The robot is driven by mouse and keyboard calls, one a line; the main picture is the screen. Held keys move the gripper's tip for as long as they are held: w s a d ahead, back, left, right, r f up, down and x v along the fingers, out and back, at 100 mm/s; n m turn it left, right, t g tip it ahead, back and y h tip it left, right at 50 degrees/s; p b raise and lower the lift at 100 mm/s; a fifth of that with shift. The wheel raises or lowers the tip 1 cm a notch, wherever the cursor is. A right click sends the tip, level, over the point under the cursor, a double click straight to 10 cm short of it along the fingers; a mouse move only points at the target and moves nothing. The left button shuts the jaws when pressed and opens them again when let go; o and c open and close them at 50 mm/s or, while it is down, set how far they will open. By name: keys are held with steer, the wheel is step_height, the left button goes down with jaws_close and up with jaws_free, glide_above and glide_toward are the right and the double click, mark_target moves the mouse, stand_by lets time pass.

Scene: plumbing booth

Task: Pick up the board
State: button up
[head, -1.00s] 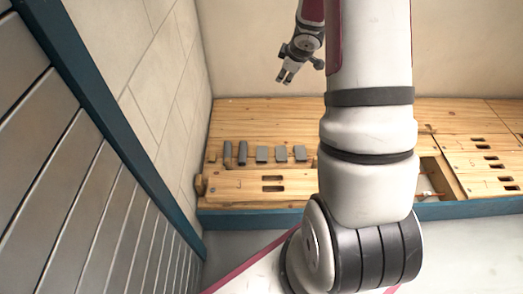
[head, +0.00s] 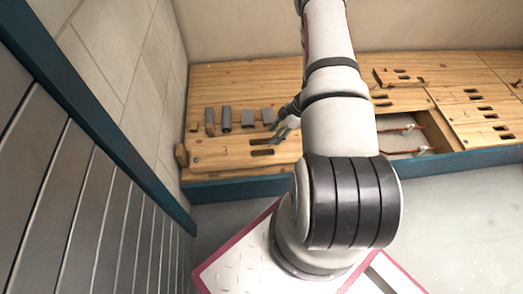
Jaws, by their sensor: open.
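A wooden board (head: 225,153) with two dark hand slots lies at the front left of the wooden deck. My gripper (head: 271,141) is open at the slots near the board's right part, its fingers pointing down and left. I cannot tell whether the fingertips touch the board or enter a slot. My arm hides the board's right end.
Several grey pieces (head: 226,119) stand in a row just behind the front board. An open bay (head: 397,143) with copper pipes lies right of my arm. A tiled wall (head: 115,70) closes the left side. A blue edge (head: 235,188) runs along the deck's front.

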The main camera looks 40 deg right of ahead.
mark_target(262, 147)
steer(key=shift+b+x, duration=1.85)
steer(key=shift+x, duration=2.75)
steer(key=shift+d+f, duration=0.1)
steer(key=shift+f, duration=0.25)
jaws_close()
